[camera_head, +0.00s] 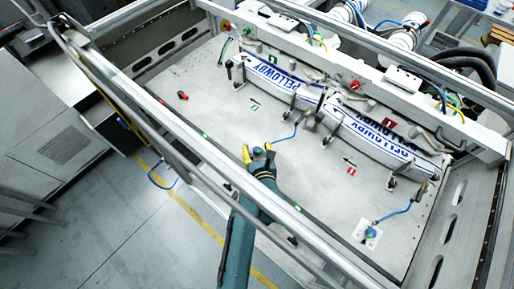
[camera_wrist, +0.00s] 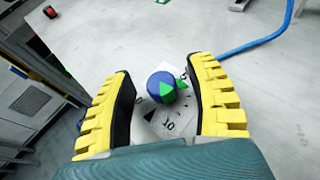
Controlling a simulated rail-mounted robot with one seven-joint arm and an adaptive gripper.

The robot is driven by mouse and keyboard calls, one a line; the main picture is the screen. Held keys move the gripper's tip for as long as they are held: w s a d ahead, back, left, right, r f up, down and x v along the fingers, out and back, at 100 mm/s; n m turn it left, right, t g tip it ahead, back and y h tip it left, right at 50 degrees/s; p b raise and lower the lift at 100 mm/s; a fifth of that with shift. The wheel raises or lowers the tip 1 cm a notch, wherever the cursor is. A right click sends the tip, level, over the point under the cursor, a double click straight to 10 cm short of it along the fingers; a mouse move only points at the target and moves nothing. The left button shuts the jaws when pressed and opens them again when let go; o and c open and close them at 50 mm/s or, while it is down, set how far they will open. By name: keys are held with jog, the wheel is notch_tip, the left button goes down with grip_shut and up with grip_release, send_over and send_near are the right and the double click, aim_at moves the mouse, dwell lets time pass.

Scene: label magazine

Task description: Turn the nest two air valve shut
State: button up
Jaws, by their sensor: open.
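A round blue valve knob (camera_wrist: 161,87) with green arrow marks sits on the pale panel in the wrist view. A dial label (camera_wrist: 168,125) with a black triangle and the number 10 lies beside it, partly hidden. My gripper (camera_wrist: 162,77) is open, its yellow-backed fingers on either side of the knob with gaps showing. In the head view my gripper (camera_head: 257,152) is at the middle of the panel, around this knob. A second blue knob (camera_head: 370,232) with a blue hose stands at the lower right. I cannot read a nest number at either knob.
A blue hose (camera_wrist: 255,44) runs right from near the knob. Long labelled white-and-blue bars (camera_head: 275,80) with clamps stand behind my gripper.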

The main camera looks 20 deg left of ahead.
grip_shut()
dwell(0.3)
jog(key=shift+d, duration=0.1)
jog(key=n+g+y+b, duration=0.1)
jog(key=n+g+y, duration=0.1)
jog(key=shift+w+f+n+y, duration=0.1)
jog(key=shift+f+n+y, duration=0.05)
jog(key=shift+n+y, duration=0.2)
jog(key=n+g+y+b, duration=0.1)
jog(key=n+g+b, duration=0.1)
jog(key=n+g+y+b, duration=0.1)
jog(key=n+g+b, duration=0.1)
jog(key=shift+f+n+g+y, duration=0.1)
jog(key=shift+n+g+y, duration=0.25)
jog(key=shift+g, duration=0.05)
jog(key=n+g+b, duration=0.1)
jog(key=b, duration=0.1)
jog(key=n+g+b, duration=0.1)
jog(key=g+b, duration=0.1)
jog(key=shift+f+n+y, duration=0.2)
jog(key=shift+n+y, duration=0.1)
jog(key=n+g+b, duration=0.1)
jog(key=b, duration=0.1)
jog(key=n+g+b, duration=0.1)
jog(key=g+b, duration=0.1)
jog(key=b, duration=0.1)
jog(key=shift+r+n, duration=0.2)
jog(key=shift+n, duration=0.1)
jog(key=shift+b, duration=0.5)
